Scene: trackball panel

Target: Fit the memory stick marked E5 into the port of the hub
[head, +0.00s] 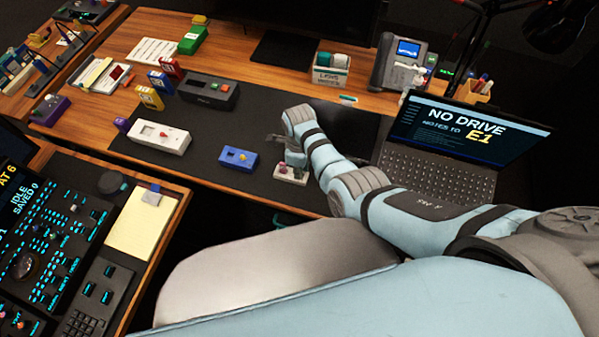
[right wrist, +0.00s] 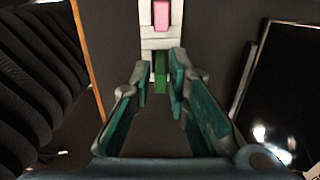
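My right gripper (head: 292,155) points down over a small white block (head: 291,174) at the front edge of the dark mat. In the right wrist view, the two teal fingers (right wrist: 161,78) reach to either side of a narrow green piece (right wrist: 160,80). It lies against a white block with a pink part (right wrist: 162,15). I cannot tell whether the fingers touch the green piece, whether it is the memory stick, or whether it sits in a port. No E5 marking is readable. My left gripper is not in view.
On the mat (head: 215,130) stand a blue box (head: 238,158), a white box (head: 160,136) and a black box (head: 209,91), with upright coloured blocks (head: 160,82) at the left. An open laptop (head: 465,135), showing "NO DRIVE" and "E1", is close to the right of my arm.

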